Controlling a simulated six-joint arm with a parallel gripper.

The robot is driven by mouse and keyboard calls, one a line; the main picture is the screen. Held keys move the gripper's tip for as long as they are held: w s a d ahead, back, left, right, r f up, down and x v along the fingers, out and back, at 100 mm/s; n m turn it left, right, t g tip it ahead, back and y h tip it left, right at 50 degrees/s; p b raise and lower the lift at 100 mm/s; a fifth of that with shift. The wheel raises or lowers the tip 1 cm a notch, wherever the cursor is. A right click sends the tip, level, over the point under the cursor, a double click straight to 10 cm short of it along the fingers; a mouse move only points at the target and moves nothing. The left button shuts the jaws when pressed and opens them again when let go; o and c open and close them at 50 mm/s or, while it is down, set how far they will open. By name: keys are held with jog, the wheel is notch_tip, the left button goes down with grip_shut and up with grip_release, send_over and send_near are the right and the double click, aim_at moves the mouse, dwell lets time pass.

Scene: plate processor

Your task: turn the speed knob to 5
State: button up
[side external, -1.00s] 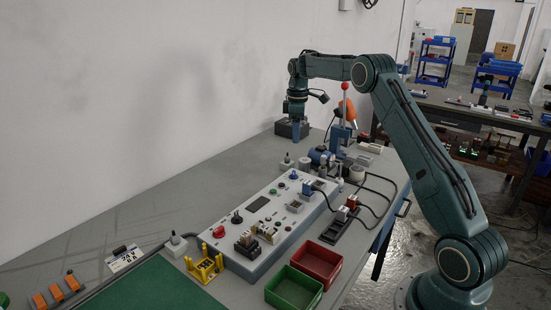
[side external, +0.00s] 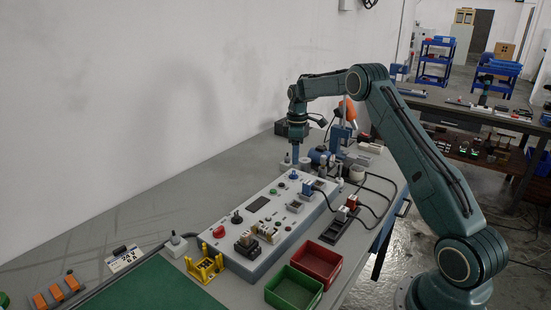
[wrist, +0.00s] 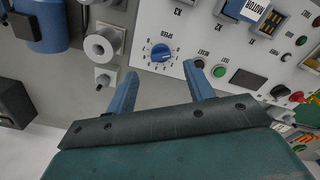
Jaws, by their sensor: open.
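The speed knob (wrist: 160,53) is a round blue dial with a ring of numbers and an upside-down SPEED label in the wrist view. Its pointer setting is too small to read. In the side view it is the blue knob (side external: 293,175) at the far end of the white control panel (side external: 247,233). My gripper (wrist: 161,72) is open and empty, with its two blue fingers on either side of the knob's line of sight and nearer the camera. In the side view my gripper (side external: 296,160) hangs pointing down just behind and above the knob, apart from it.
Beside the knob on the panel are a green button (wrist: 219,71), a dark display (wrist: 248,80) and a red emergency knob (wrist: 297,97). A white cylindrical part (wrist: 98,46) and a blue motor (wrist: 40,25) stand past the panel's edge. Red (side external: 341,262) and green bins sit in front.

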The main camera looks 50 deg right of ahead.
aim_at(294, 175)
jog(key=shift+f, duration=3.15)
jog(key=c, duration=1)
